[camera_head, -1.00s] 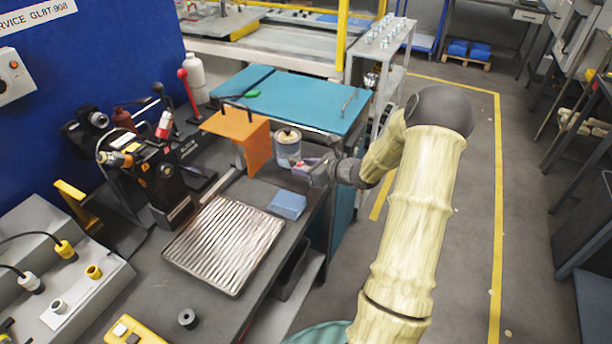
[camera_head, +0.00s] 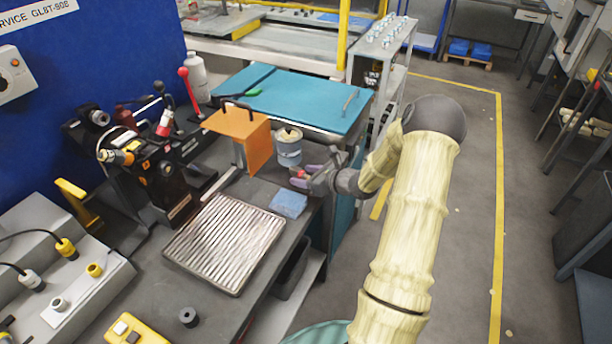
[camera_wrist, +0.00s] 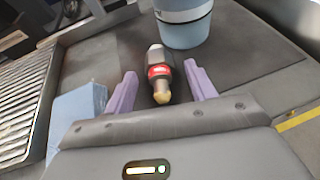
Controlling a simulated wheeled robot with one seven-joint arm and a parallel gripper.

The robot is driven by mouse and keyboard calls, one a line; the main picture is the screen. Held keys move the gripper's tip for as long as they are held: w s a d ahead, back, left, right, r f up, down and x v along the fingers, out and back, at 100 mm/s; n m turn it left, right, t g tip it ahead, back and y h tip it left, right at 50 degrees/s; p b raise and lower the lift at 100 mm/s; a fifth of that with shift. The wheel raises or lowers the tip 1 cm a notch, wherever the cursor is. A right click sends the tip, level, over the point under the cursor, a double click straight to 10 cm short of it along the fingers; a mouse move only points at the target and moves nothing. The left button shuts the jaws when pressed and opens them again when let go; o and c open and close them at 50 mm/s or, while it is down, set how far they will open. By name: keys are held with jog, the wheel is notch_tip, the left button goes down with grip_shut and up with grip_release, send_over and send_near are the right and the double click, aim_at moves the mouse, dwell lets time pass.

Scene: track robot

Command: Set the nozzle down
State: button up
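The nozzle (camera_wrist: 160,75) shows in the wrist view as a short dark piece with a red band, a pale grey far end and a brass-coloured tip towards me. It is between the two purple fingers of my gripper (camera_wrist: 161,90), with a visible gap on each side, so the gripper is open around it. Whether the nozzle rests on the dark bench top beneath is hard to tell. In the head view my gripper (camera_head: 304,177) is low over the bench, in front of the can; the nozzle is mostly hidden there.
A blue-grey can (camera_head: 288,149) stands just beyond the gripper, beside an orange bracket (camera_head: 243,138). A light blue cloth or sponge (camera_head: 289,204) lies close in front. A ribbed metal tray (camera_head: 224,240) is to the left. The bench edge is at the right.

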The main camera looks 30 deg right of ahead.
jog(key=shift+r, duration=0.1)
jog(key=shift+r, duration=0.1)
jog(key=v, duration=1.2)
